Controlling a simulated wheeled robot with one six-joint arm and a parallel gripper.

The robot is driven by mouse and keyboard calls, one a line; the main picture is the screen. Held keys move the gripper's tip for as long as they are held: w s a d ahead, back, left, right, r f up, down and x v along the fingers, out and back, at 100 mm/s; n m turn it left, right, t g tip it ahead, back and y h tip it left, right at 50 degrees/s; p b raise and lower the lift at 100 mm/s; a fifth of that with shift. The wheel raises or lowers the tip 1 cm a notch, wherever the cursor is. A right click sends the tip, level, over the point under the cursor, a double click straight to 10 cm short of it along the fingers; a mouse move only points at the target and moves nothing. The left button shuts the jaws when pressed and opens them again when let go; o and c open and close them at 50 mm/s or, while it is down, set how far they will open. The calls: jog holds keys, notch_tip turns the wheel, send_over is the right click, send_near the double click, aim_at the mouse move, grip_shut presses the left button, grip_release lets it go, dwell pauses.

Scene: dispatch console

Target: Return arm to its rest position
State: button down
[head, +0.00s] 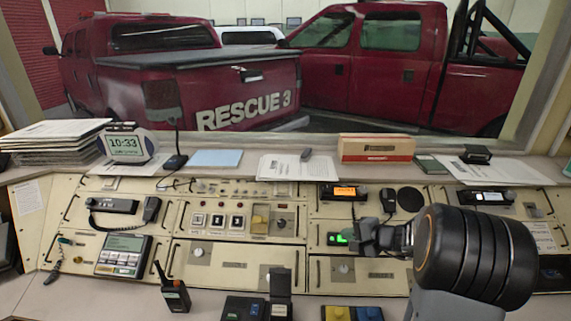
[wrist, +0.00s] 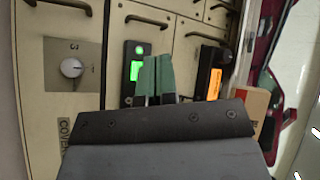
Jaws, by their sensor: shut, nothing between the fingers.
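My gripper (head: 364,240) is in front of the right half of the console (head: 220,266), with my dark arm reaching in from the right. In the wrist view its two green fingers (wrist: 156,62) are together and hold nothing. They are close to a dark module with green lit parts (wrist: 136,70), which also shows in the head view (head: 339,239). Whether the fingertips touch the panel cannot be told. My gripper hides part of the panel behind it.
An orange-lit radio (head: 344,191) and a hand microphone (head: 388,200) are above my gripper. A round knob (head: 343,268) is below it. A walkie-talkie (head: 174,292) stands on the front ledge. A cardboard box (head: 377,148) sits on the upper shelf.

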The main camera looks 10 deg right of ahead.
jog(key=s+a+f+n+g+h, duration=0.1)
jog(key=s+a+n+g+h, duration=0.2)
jog(key=s, duration=0.4)
jog(key=s+a+f+n+g, duration=0.1)
jog(key=s+a+n+g, duration=0.15)
jog(key=s+g, duration=0.3)
jog(key=s+a+r+n+t+h+p, duration=0.1)
jog(key=s+a+r+n+t+h, duration=0.1)
jog(key=s+a+r+n+h, duration=0.3)
notch_tip(320, 180, up, 4)
jog(key=shift+s+f+n, duration=0.25)
jog(key=shift+s+n, duration=0.7)
jog(key=shift+s, duration=0.25)
jog(key=shift+a, duration=0.1)
dwell(0.3)
